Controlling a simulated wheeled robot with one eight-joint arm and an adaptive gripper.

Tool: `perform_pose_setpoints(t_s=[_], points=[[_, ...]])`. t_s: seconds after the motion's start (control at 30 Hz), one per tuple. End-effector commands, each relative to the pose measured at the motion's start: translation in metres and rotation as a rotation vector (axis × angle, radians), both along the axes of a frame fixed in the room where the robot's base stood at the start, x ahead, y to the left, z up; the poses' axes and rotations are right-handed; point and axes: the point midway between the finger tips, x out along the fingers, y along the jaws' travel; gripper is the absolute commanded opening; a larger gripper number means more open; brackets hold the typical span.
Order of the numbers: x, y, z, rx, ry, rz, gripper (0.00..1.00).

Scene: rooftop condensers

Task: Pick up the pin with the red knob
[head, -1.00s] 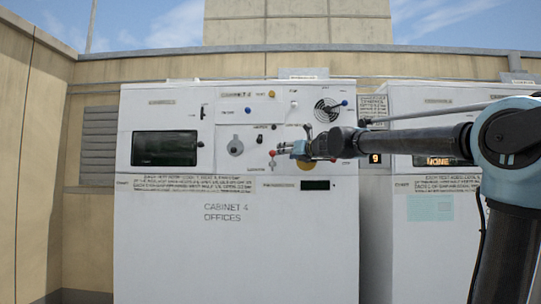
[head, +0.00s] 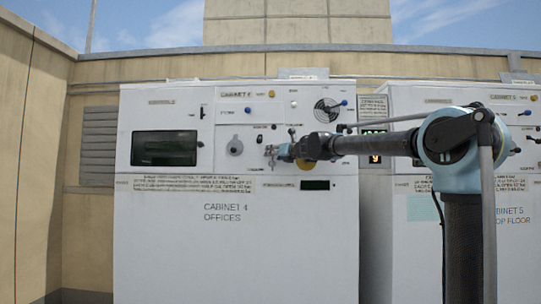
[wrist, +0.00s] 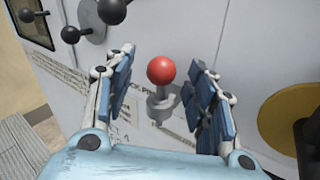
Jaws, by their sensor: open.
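The pin with the red knob (wrist: 161,71) stands out from the white cabinet face in the wrist view, its grey stem and collar below the ball. My gripper (wrist: 161,66) is open, with one blue-padded finger on each side of the knob. Gaps show between the knob and both fingers; I cannot tell the exact depth. In the head view my gripper (head: 271,153) is at the front of the cabinet marked "Cabinet 4 Offices" (head: 235,250) and hides the red knob.
Black ball knobs (wrist: 113,11) and a grey round dial plate (wrist: 88,22) lie to the upper left in the wrist view. A yellow disc (wrist: 288,116) is on the right. Cabinet 5 (head: 425,265) stands to the right, behind my arm.

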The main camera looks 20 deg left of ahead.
Motion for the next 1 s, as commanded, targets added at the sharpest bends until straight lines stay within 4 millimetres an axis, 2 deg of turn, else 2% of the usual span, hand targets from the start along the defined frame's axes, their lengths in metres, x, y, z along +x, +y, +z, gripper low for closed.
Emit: perform_pose_setpoints(t_s=[0.2,0.5,0.53,0.73,1.0], points=[[0.013,0.015,0.000,0.000,0.000,0.000,0.51],[0.015,0.017,0.000,0.000,0.000,0.000,0.51],[0.015,0.017,0.000,0.000,0.000,0.000,0.48],[0.015,0.017,0.000,0.000,0.000,0.000,0.03],[0.015,0.017,0.000,0.000,0.000,0.000,0.01]])
